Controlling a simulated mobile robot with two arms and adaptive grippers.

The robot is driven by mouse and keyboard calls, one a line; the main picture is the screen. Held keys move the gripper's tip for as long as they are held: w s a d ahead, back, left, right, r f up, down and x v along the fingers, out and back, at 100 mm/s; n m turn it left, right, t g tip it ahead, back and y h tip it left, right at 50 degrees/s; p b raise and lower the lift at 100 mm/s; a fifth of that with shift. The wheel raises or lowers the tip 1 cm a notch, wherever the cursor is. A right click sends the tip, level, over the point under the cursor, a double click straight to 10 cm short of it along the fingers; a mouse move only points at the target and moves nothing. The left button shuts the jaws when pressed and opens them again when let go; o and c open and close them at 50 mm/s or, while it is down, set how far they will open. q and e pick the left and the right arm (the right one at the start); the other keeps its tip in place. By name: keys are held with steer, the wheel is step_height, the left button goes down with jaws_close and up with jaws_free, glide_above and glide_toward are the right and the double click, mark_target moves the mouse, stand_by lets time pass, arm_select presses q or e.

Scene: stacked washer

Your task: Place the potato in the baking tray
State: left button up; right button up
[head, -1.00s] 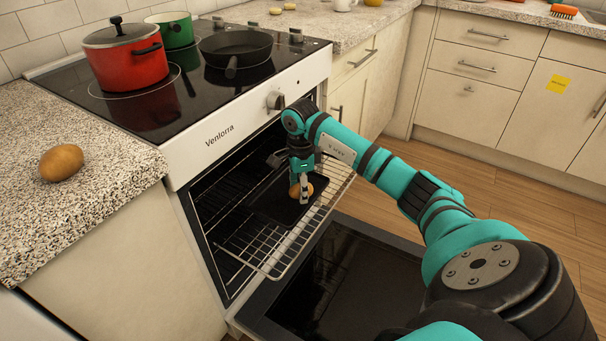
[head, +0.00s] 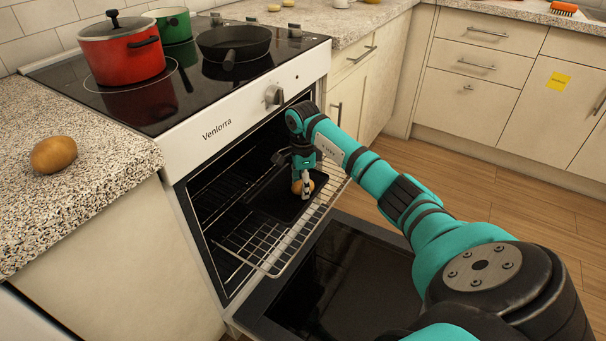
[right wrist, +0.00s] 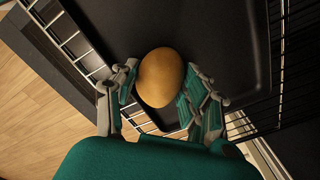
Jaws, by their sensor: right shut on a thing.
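My right gripper (head: 303,184) is inside the open oven, shut on a brown potato (right wrist: 160,77). In the right wrist view the two fingers press on either side of the potato, over the black baking tray (right wrist: 215,30). In the head view the tray (head: 268,205) lies on the pulled-out oven rack. The potato is low over the tray; I cannot tell whether it touches the tray's floor. A second potato (head: 54,154) lies on the speckled counter at the left. My left gripper is not in view.
The oven door (head: 340,285) hangs open below the wire rack (head: 262,256). A red pot (head: 122,50), a green pot (head: 172,25) and a black pan (head: 233,45) stand on the hob above. Wooden floor is free at the right.

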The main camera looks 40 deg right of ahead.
steer(key=o, duration=0.9)
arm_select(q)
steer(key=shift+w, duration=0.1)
arm_select(e)
step_height(320, 180, up, 8)
steer(key=shift+r+p, duration=0.15)
steer(key=shift+p, duration=0.9)
step_height(320, 180, up, 3)
steer(key=shift+f, duration=0.2)
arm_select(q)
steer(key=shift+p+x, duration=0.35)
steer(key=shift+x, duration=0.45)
arm_select(e)
steer(key=shift+r, duration=0.65)
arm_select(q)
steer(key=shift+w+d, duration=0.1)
